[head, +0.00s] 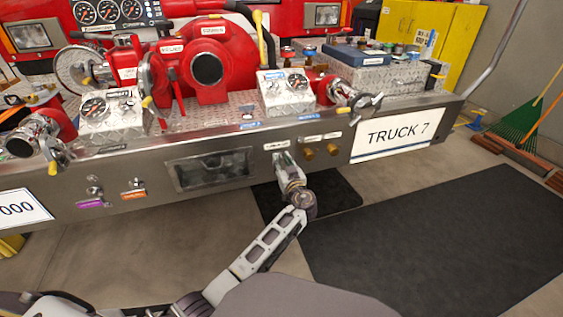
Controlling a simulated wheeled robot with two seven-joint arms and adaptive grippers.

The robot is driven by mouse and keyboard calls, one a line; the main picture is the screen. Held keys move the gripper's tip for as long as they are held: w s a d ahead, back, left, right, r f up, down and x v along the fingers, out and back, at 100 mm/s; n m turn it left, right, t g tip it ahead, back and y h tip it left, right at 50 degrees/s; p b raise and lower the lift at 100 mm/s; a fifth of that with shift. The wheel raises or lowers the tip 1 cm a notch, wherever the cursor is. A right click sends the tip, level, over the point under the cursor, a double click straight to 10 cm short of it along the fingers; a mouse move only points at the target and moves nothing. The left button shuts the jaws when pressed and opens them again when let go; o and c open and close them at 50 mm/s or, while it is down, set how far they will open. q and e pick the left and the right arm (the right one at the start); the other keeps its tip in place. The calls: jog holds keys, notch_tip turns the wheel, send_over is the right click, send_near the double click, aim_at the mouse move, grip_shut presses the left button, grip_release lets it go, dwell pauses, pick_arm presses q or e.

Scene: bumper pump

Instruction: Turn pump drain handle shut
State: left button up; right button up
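The bumper pump (208,62) is a large red casting with a dark round opening, mounted on the fire truck's bumper. My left gripper (282,158) is at the bumper's front face, just below a small white label (277,146) whose text is too small to read. A handle under that label is hidden by the gripper or too small to make out, so I cannot tell whether it is gripped. The fingers are too small to tell open from shut. My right gripper is not in view.
Two brass fittings (309,154) stick out of the bumper (380,126) just right of my gripper. A TRUCK 7 plate (398,135) is further right. Purple- and orange-tagged knobs (133,190) sit at the left. Dark mats (450,235) lie on open floor.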

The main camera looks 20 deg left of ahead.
pick_arm(q)
jog(key=shift+c, duration=0.2)
grip_shut()
